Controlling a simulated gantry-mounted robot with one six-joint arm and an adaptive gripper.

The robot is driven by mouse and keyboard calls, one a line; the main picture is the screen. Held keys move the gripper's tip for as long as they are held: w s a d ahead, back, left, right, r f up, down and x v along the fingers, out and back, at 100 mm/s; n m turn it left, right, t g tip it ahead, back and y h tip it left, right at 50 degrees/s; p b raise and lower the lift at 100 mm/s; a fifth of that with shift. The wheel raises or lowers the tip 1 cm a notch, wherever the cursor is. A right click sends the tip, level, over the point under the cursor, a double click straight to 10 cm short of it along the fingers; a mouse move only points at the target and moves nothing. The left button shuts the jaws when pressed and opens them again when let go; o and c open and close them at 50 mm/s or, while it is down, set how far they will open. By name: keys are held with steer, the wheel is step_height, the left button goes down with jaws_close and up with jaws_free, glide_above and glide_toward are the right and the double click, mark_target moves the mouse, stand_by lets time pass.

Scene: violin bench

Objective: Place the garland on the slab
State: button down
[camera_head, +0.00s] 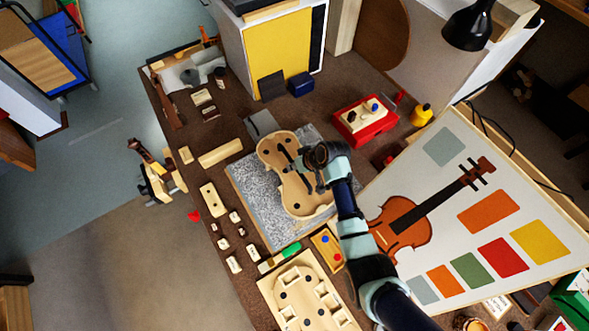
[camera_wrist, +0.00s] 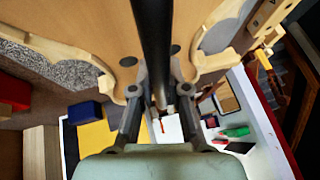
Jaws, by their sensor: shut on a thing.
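The garland (camera_head: 296,201) is a pale wooden violin-shaped frame with a closed wooden inside and dark round holes. Part of the slab (camera_wrist: 60,70) shows beyond the garland's edge.
A grey block (camera_head: 259,124) stands at the slab's far edge. Wooden blocks (camera_head: 220,152) lie left of it. A red tray (camera_head: 365,121), a small orange tray (camera_head: 327,248) and a wooden mould board (camera_head: 305,297) are close by. A violin picture board (camera_head: 470,215) stands right.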

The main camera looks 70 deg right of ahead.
mark_target(294, 172)
steer(key=shift+d+f+b, duration=0.1)
steer(key=shift+f+b, duration=0.4)
steer(key=shift+f, duration=1.55)
steer(key=shift+f, duration=0.2)
steer(key=c, duration=1.2)
jaws_free()
steer(key=shift+o, duration=0.2)
steer(key=shift+s+r, duration=0.1)
steer(key=shift+r, duration=0.35)
steer(key=p+v, duration=0.3)
steer(key=v, duration=0.8)
steer(key=shift+s, duration=0.2)
